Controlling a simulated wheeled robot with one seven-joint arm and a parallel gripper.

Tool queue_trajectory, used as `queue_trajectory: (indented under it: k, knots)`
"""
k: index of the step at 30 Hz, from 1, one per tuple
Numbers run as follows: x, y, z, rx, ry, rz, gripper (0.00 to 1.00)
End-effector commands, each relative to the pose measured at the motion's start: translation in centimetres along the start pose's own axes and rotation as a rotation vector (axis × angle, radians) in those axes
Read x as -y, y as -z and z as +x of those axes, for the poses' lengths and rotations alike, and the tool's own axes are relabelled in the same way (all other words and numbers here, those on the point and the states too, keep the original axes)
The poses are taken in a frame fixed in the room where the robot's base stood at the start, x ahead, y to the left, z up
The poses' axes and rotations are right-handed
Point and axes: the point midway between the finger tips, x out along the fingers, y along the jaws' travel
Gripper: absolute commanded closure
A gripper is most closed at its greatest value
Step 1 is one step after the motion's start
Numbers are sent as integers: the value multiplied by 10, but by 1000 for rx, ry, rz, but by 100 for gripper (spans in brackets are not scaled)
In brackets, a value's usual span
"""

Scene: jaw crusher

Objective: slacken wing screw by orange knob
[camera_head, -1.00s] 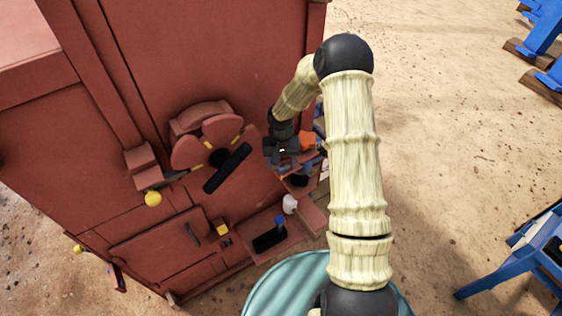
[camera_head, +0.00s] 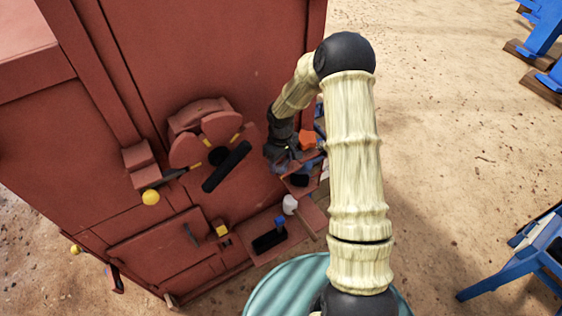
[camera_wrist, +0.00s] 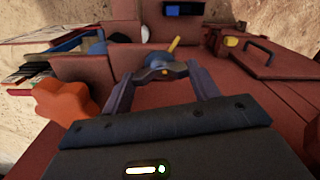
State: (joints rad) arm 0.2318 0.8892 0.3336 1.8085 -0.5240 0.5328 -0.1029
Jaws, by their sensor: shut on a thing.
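The orange knob (camera_head: 308,139) sits just right of my gripper (camera_head: 283,158) on the red machine. In the wrist view the orange knob (camera_wrist: 65,104) is at the left, apart from the fingers. My gripper (camera_wrist: 163,84) is shut on the wing screw (camera_wrist: 163,74), a dark grey winged piece with a small yellow spot, held across its wings. A yellow pointer (camera_wrist: 174,46) shows just behind it. In the head view my gripper hides the wing screw.
A red handwheel (camera_head: 205,140) with a black grip (camera_head: 227,166) is left of my gripper. A blue round knob (camera_wrist: 97,47) is beyond the left finger.

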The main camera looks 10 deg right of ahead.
Motion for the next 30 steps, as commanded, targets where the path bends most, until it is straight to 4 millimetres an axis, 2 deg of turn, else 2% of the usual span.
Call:
queue_trajectory:
  k: [18, 30]
  knots:
    - [-1, 0, -2, -1, -2, -570, 63]
    - [-2, 0, -2, 0, -3, -775, 63]
